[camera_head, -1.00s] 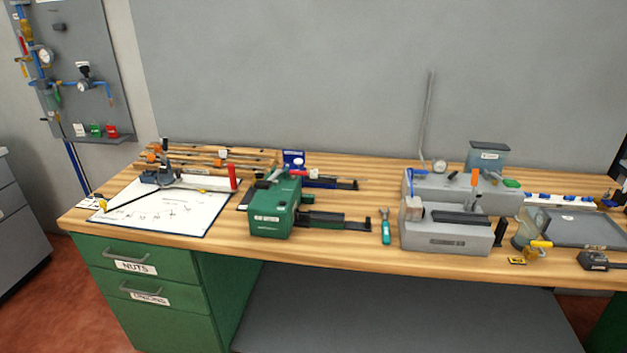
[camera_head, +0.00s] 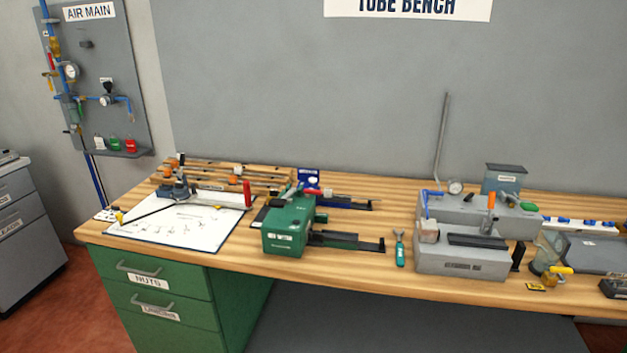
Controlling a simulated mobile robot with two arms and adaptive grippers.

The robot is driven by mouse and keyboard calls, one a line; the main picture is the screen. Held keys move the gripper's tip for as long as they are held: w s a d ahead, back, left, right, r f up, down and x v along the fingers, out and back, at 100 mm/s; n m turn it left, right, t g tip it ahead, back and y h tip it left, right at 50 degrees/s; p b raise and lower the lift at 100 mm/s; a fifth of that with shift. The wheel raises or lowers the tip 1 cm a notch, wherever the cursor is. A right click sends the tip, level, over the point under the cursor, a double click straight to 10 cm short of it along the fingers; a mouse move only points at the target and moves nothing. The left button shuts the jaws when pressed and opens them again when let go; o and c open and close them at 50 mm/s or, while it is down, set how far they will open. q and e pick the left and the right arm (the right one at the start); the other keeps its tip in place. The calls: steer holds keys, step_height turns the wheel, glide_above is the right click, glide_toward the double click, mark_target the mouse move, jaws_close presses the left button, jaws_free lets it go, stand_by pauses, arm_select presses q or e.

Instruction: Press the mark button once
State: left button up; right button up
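I cannot pick out a button marked "mark" at this size. A green machine (camera_head: 290,226) with a small unreadable front label stands left of the bench's middle. A dark rail (camera_head: 345,241) extends from its right side, and a red-tipped lever or handle (camera_head: 318,192) shows above it. A grey machine (camera_head: 462,262) with a label, an orange upright part (camera_head: 491,201) and a clear block (camera_head: 429,232) stands to the right. Neither of my grippers is in view.
The wooden bench (camera_head: 370,275) has bare room along its front edge. A white drawing board (camera_head: 185,226) lies at the left. A small teal-handled tool (camera_head: 400,252) lies between the machines. A valve (camera_head: 559,272) is at the right. An air panel (camera_head: 105,75) is on the wall.

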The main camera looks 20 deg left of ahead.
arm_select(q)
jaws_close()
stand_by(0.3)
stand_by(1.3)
